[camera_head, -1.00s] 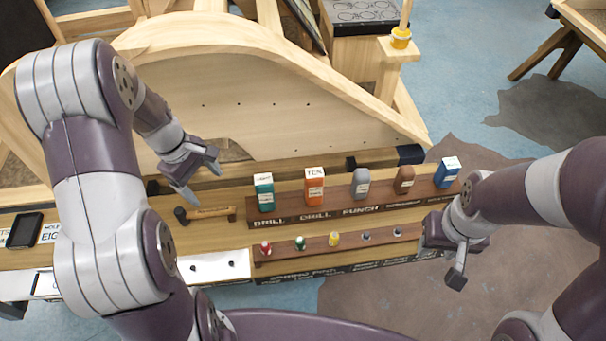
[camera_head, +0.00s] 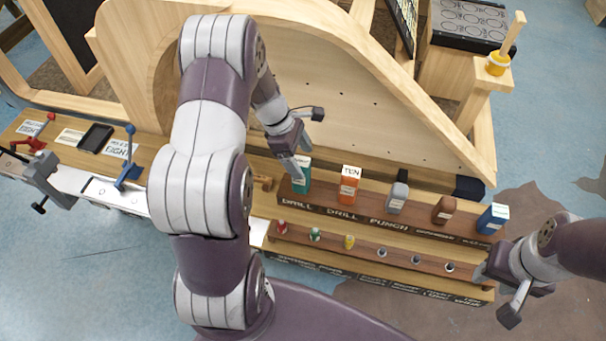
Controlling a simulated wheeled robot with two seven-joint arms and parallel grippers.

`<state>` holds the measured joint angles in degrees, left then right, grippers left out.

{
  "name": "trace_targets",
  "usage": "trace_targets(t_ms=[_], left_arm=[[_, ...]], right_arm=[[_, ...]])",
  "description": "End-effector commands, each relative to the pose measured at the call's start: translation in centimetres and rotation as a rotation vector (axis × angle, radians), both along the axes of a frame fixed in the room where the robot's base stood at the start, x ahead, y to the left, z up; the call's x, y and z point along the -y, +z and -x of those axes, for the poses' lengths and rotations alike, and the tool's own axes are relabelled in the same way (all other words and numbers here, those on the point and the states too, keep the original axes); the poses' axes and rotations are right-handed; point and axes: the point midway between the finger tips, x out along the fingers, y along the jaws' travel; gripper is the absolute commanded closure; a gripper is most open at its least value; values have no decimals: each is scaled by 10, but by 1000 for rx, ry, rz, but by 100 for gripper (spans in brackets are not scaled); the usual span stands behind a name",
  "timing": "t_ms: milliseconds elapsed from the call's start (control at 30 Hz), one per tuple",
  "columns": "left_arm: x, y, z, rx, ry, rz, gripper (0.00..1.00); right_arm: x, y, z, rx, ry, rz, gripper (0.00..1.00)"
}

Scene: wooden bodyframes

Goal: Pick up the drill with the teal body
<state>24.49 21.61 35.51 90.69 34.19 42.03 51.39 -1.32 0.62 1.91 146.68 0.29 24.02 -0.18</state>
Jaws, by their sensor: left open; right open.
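The drill with the teal body (camera_head: 303,185) stands upright at the left end of the rack's upper row. Its white top is partly hidden by my gripper. My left gripper (camera_head: 306,142) is open, with its fingers spread. Its lower finger overlaps the drill's top left in the picture; I cannot tell if they touch. My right gripper (camera_head: 496,293) is open and empty at the right end of the rack.
On the upper rack (camera_head: 330,214) an orange drill (camera_head: 349,187), a grey tool (camera_head: 397,198), a brown tool (camera_head: 444,211) and a blue tool (camera_head: 492,219) stand in line. A lower strip (camera_head: 330,246) holds small coloured bits. A curved wooden frame (camera_head: 350,100) rises behind. A clamp (camera_head: 45,180) sits far left.

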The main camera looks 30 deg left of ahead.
Motion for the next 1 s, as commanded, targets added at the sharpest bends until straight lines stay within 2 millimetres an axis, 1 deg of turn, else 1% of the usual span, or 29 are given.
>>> trace_targets(t_ms=[200,267,367,533,567,600,667,700,733,767,1000], left_arm=[[6,-38,-4,-3,-1,1,21],[10,-46,-5,-3,0,1,21],[12,-51,-6,-1,-1,-1,21],[11,-52,-6,0,-1,-1,21],[11,-52,-6,0,-1,-1,31],[11,-51,-6,0,-1,-1,44],[11,-51,-6,0,-1,-1,64],[11,-51,-6,0,-1,-1,77],[11,-51,-6,0,-1,-1,86],[11,-51,-5,0,-1,-1,89],[11,-50,-6,2,0,-1,89]], right_arm=[[0,6,0,0,0,0,57],[0,6,0,0,0,0,57],[0,6,0,0,0,0,57],[0,6,0,0,0,0,57],[0,6,0,0,0,0,57],[0,6,0,0,0,0,57],[0,6,0,0,0,0,57],[0,6,0,0,0,0,57],[0,6,0,0,0,0,57],[0,6,0,0,0,0,57],[0,6,0,0,0,0,57]])
